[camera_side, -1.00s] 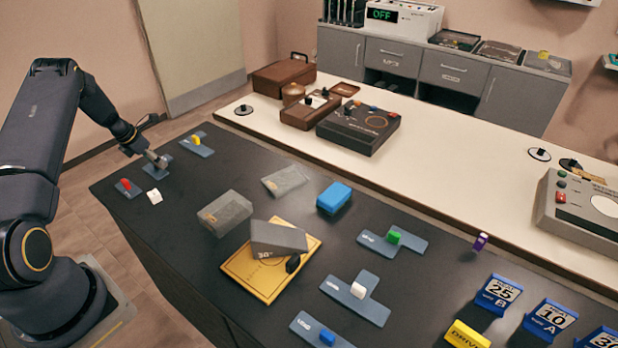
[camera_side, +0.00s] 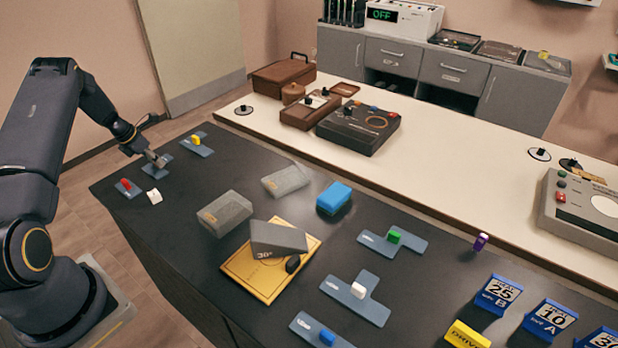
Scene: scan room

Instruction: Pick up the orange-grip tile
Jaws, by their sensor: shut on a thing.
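My gripper (camera_side: 157,161) is at the far left end of the dark table, low over a small slate-blue tile (camera_side: 151,174). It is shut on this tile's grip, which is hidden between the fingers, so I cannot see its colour. No orange grip shows on the other tiles. The tile appears to rest flat on the table. A tile with a yellow grip (camera_side: 196,140) lies just behind to the right. A tile with a red grip (camera_side: 126,184) lies in front to the left.
A small white piece (camera_side: 154,197) lies close in front of my gripper. Grey boxes (camera_side: 225,213), a yellow board (camera_side: 262,283) and a blue block (camera_side: 334,198) stand mid-table. Tiles with green (camera_side: 394,237), white (camera_side: 357,290) and blue (camera_side: 327,337) grips lie farther right.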

